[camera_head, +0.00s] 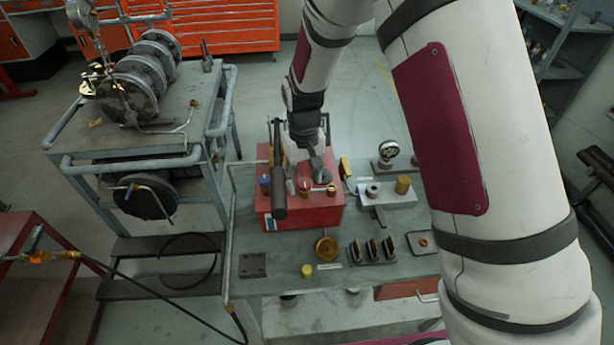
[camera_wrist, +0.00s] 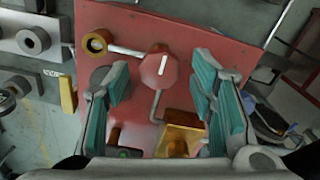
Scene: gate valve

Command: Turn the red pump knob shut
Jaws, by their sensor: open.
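The red pump knob (camera_wrist: 159,72) is many-sided, with a white line running nearly up and down, tilted slightly right at its top. It sits on the red pump box (camera_wrist: 215,42) and also shows in the head view (camera_head: 304,183). My gripper (camera_wrist: 161,76) is open, with its teal finger pads apart to the left and right of the knob. No contact with the knob shows. In the head view my gripper (camera_head: 308,166) points down over the pump box, and its fingers are partly hidden.
A black lever handle (camera_head: 278,170) stands along the box's left side. A brass fitting (camera_wrist: 96,42) and a brass block (camera_wrist: 180,137) are close to the knob. A gauge (camera_head: 388,150) stands to the right on the bench (camera_head: 290,248). Small parts lie in front.

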